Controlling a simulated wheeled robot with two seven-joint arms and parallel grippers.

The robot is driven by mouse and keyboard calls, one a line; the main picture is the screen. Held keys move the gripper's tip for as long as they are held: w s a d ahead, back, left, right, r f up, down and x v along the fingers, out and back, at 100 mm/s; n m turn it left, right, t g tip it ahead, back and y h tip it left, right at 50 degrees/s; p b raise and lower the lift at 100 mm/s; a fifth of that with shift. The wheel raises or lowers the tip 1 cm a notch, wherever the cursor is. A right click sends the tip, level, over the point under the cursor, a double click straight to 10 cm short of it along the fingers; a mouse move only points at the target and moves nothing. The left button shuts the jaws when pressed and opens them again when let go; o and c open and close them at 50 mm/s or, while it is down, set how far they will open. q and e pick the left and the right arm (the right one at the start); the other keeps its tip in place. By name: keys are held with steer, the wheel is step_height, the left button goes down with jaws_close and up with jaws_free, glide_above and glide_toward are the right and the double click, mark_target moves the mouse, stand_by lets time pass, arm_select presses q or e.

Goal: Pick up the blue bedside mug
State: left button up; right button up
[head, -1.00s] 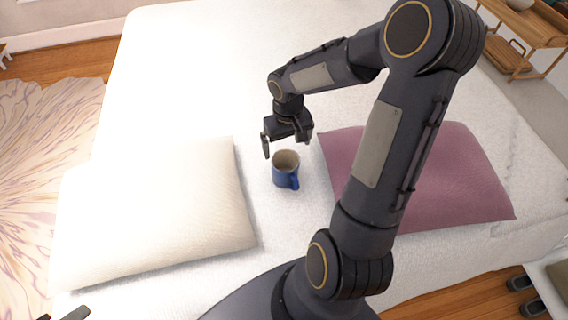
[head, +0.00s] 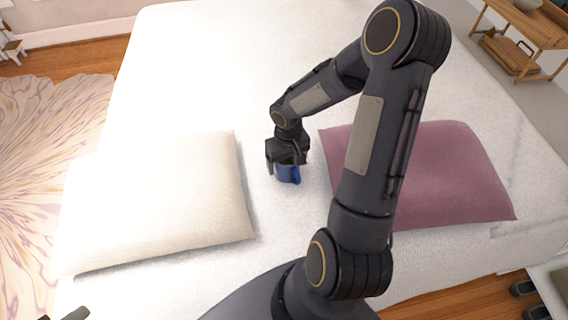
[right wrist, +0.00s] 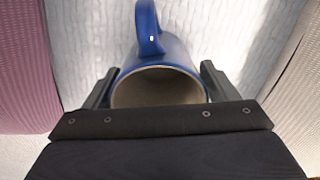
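The blue mug (head: 287,174) stands upright on the white bed, between two pillows. Its handle points toward the lower right in the head view. In the right wrist view the mug (right wrist: 172,60) shows its pale, empty inside, with the handle at the top. My right gripper (head: 287,168) is over the mug, open, with one finger on each side of its rim. In the right wrist view the fingers of my right gripper (right wrist: 158,86) flank the mug with narrow gaps. Only the fingertips of my left gripper (head: 60,315) show at the bottom left, apart and empty.
A white pillow (head: 160,200) lies left of the mug and a mauve pillow (head: 450,175) lies right. The bed (head: 210,60) is clear beyond the mug. A wooden shelf unit (head: 525,30) stands at the top right. A patterned rug (head: 45,150) lies on the left.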

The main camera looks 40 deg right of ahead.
steer(key=shift+a, duration=0.2)
steer(key=shift+c, duration=1.2)
steer(key=shift+d, duration=0.2)
steer(key=c, duration=0.5)
steer(key=shift+c, duration=0.5)
steer(key=shift+r, duration=0.15)
